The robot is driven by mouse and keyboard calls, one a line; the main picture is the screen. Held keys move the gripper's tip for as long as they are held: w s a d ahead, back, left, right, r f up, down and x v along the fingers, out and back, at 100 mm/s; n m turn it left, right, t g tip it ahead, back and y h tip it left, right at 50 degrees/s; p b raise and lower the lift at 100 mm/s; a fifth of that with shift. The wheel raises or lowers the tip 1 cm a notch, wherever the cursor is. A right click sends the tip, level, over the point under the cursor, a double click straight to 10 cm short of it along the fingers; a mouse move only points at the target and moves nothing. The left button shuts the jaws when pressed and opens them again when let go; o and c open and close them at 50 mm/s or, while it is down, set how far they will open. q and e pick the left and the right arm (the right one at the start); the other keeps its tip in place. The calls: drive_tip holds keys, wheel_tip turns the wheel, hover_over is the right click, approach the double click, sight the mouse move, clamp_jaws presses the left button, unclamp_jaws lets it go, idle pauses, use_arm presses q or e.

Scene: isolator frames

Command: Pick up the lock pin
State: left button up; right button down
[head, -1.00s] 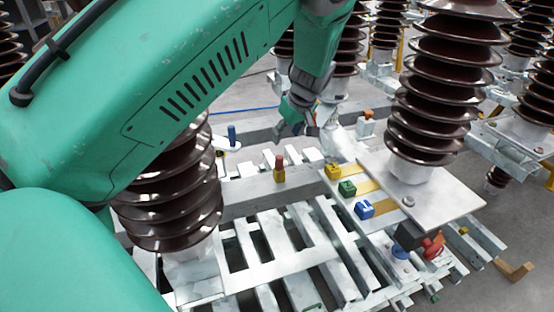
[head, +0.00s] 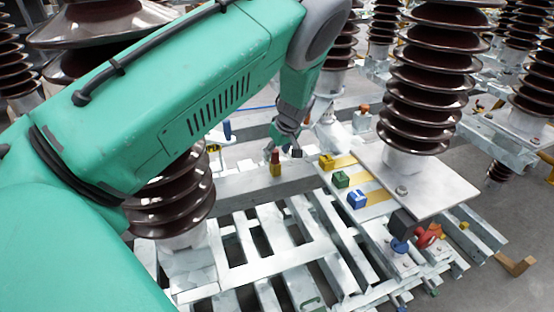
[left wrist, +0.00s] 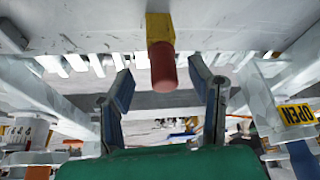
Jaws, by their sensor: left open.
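The lock pin (head: 276,163) appears to be the small upright piece with a red top and yellow base on the grey beam at mid-picture. In the left wrist view the pin (left wrist: 162,66) shows its red end pointing toward the camera, with its yellow base on the beam behind. My left gripper (head: 284,151) is open and beside the pin in the head view. In the left wrist view its two fingers (left wrist: 160,74) stand apart, one on each side of the red end, with gaps on both sides. My right gripper is not in view.
Yellow (head: 327,162), green (head: 341,180) and blue (head: 357,199) blocks sit right of the pin. Another insulator (head: 170,205) stands close under my arm. A slatted metal frame (head: 290,247) lies in front.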

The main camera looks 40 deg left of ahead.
use_arm(q)
drive_tip(key=shift+s+r, duration=0.1)
drive_tip(key=shift+c, duration=1.3)
drive_tip(key=shift+a, duration=0.15)
drive_tip(key=c, duration=0.7)
drive_tip(key=shift+s+a, duration=0.1)
drive_tip(key=shift+a, duration=0.15)
clamp_jaws()
drive_tip(key=shift+d+r, duration=0.1)
wheel_tip(320, 180, up, 10)
drive_tip(key=shift+f+p, duration=0.25)
drive_tip(key=shift+p, duration=0.15)
drive_tip(key=shift+r, duration=0.1)
